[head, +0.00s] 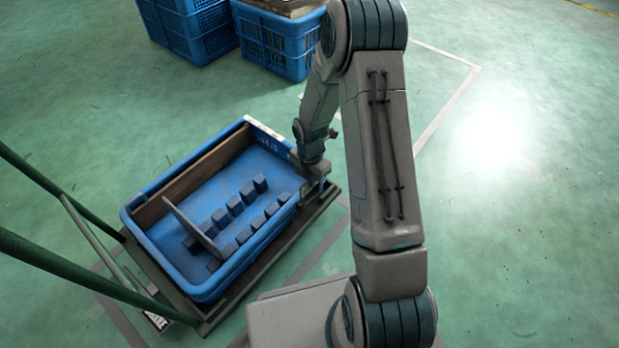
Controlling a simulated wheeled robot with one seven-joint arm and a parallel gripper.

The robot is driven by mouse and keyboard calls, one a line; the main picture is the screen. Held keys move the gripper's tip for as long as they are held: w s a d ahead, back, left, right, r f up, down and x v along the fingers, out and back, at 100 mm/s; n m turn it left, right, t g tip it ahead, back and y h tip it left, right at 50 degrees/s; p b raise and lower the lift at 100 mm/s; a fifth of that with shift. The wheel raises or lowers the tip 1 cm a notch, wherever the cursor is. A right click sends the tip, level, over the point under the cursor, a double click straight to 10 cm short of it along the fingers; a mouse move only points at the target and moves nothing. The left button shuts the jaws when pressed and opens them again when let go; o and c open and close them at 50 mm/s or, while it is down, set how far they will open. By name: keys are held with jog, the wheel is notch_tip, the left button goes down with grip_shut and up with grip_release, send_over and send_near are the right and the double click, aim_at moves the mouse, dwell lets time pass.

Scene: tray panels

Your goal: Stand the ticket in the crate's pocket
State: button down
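The blue crate (140,222) sits on a dark low cart at the left of the head view. My gripper (312,182) is low at the crate's right end, close against the outside of its wall. A small pale patch (306,187) shows right at the fingertips. It may be the ticket or a part of its pocket, but it is too small to tell. The fingers are too small and partly hidden to show whether they are open or shut. The pocket itself cannot be made out clearly.
Inside the crate are two rows of dark blue blocks (235,205) and a thin grey panel (193,229) across one end. Green cart handle bars (70,262) rise at left. Stacked blue crates (275,45) stand at the back. Floor at right is clear.

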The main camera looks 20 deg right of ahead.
aim_at(310, 189)
jog(key=shift+f, duration=0.15)
jog(key=shift+f+b, duration=0.95)
jog(key=shift+f, duration=0.35)
jog(key=shift+f, duration=0.15)
jog(key=shift+f+b, duration=0.4)
jog(key=shift+f, duration=0.15)
jog(key=c, duration=1.5)
grip_release()
jog(key=shift+c, duration=0.2)
jog(key=shift+r, duration=0.1)
notch_tip(310, 189, up, 14)
jog(key=p, duration=0.6)
jog(key=shift+p, duration=0.35)
